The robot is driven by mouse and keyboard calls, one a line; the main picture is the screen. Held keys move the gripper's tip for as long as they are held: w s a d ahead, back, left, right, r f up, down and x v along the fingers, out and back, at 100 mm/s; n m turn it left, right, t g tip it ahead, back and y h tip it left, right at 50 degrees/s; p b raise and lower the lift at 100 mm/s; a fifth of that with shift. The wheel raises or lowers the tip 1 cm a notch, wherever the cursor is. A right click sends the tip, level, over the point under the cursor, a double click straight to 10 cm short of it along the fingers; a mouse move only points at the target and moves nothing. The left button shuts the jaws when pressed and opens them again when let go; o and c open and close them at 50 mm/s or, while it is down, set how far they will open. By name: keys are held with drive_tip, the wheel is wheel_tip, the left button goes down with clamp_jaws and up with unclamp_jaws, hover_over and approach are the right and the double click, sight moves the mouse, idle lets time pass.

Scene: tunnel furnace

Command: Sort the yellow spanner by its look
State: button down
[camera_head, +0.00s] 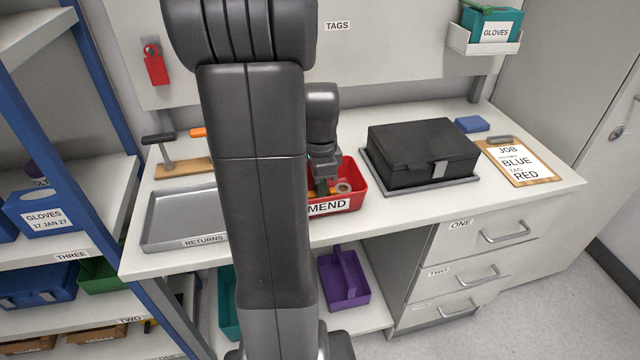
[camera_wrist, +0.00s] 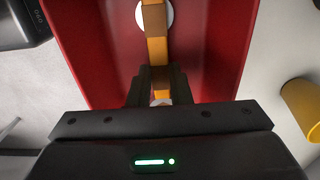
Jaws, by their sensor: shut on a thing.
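My gripper (camera_head: 325,186) is low at the red bin (camera_head: 358,176) labelled MEND on the bench. In the wrist view my gripper (camera_wrist: 155,88) is shut on the yellow spanner (camera_wrist: 156,52), with the red bin (camera_wrist: 88,45) around and below it. A brown patch crosses the spanner's handle. The spanner's far end runs out of the top of the wrist view, beside a pale round thing (camera_wrist: 140,14). I cannot tell whether the spanner touches the bin floor. My arm hides the bin's left part in the head view.
A grey tray (camera_head: 160,240) labelled RETURNS lies left of my arm. A black case (camera_head: 420,150) and a clipboard (camera_head: 520,165) stand to the right. A yellow cylinder (camera_wrist: 303,104) is right of the bin in the wrist view. A purple caddy (camera_head: 343,290) sits below.

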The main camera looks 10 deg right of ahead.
drive_tip(key=c, duration=0.8)
unclamp_jaws()
drive_tip(key=shift+o, duration=0.2)
wheel_tip(320, 180, up, 9)
drive_tip(key=p, duration=0.7)
drive_tip(key=shift+p, duration=0.35)
drive_tip(key=shift+f, duration=0.15)
wheel_tip(320, 180, down, 7)
drive_tip(key=b, duration=0.6)
drive_tip(key=shift+f, duration=0.15)
drive_tip(key=shift+r, duration=0.2)
